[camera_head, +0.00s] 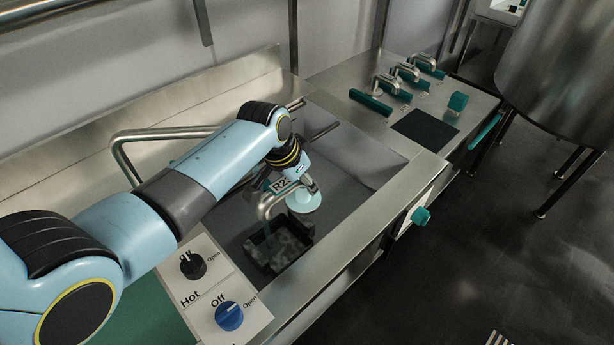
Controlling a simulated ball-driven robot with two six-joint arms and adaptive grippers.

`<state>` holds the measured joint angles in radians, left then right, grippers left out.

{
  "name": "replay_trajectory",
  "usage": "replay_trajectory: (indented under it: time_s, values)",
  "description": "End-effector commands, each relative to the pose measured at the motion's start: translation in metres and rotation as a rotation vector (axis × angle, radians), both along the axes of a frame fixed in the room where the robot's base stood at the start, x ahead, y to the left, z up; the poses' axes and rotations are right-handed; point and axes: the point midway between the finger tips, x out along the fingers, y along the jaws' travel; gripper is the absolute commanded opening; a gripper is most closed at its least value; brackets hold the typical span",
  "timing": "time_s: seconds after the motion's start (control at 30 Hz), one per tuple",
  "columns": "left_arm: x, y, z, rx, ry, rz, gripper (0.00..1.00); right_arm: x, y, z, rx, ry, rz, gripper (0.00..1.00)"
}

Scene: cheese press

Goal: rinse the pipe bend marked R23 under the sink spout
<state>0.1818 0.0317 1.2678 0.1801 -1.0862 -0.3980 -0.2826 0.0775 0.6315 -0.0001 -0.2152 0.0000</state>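My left arm reaches in from the left over the sink (345,185). My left gripper (309,184) is at a curved metal pipe bend (266,206), whose tag reads "R2" with the rest cut off. The gripper appears shut on the bend, though the fingers are small and partly hidden. A pale round disc (304,201) is at the bend's near end. The bend is over a black tray (290,262) in the sink. The sink spout (150,134) arches in behind my arm, which hides its outlet. My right gripper is not in view.
A panel has a black "Hot" knob (192,265) and a blue knob (229,316), with Off and Open marks. Several metal bends with teal bars (371,102) lie on the right counter near a dark mat (426,131). A large steel vessel (560,70) stands far right.

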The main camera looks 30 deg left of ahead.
Motion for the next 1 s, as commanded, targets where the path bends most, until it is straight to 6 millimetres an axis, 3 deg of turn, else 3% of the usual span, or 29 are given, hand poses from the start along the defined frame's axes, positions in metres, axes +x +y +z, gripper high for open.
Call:
replay_trajectory:
  time_s: [0.1, 0.33, 0.47, 1.0]
  values:
    - [0.001, 0.0, -0.019, 0.0, -0.004, 0.0, 0.0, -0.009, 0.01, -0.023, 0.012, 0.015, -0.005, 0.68]
    - [0.0, 0.002, -0.047, 0.0, -0.004, -0.001, 0.0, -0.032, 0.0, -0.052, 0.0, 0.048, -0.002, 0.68]
    - [-0.001, 0.003, -0.063, 0.0, -0.004, -0.001, 0.0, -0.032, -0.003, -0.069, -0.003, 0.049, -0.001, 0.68]
    - [-0.019, 0.025, -0.122, -0.001, -0.002, 0.0, 0.0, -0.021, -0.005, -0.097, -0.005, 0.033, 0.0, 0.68]
